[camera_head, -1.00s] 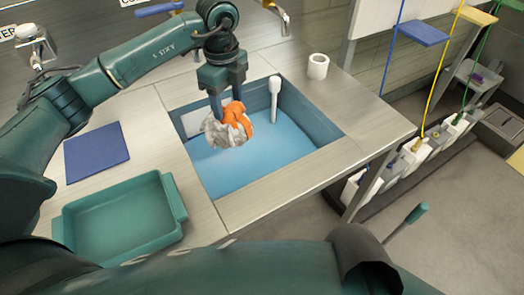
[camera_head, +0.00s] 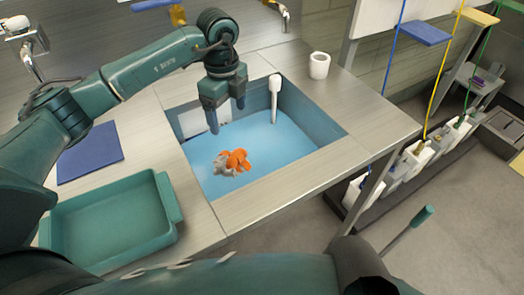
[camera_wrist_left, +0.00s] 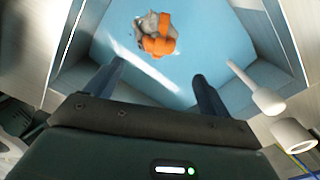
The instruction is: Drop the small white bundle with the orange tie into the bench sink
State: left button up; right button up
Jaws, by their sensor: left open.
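The small white bundle with the orange tie (camera_head: 231,163) lies on the blue floor of the bench sink (camera_head: 262,188), toward its front left. It also shows in the left wrist view (camera_wrist_left: 155,36), beyond the fingertips and apart from them. My left gripper (camera_head: 228,118) is open and empty above the left part of the sink. Its two fingers (camera_wrist_left: 158,78) stand wide apart in the left wrist view. My right gripper is not in view.
A white brush-like tool (camera_head: 275,98) stands upright in the sink. A white cup (camera_head: 319,65) is on the bench to the right. A green tray (camera_head: 110,222) and a blue mat (camera_head: 90,152) lie to the left. Taps are behind.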

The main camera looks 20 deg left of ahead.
pick_arm(q)
notch_tip(320, 180, up, 13)
dwell(0.6)
dwell(0.4)
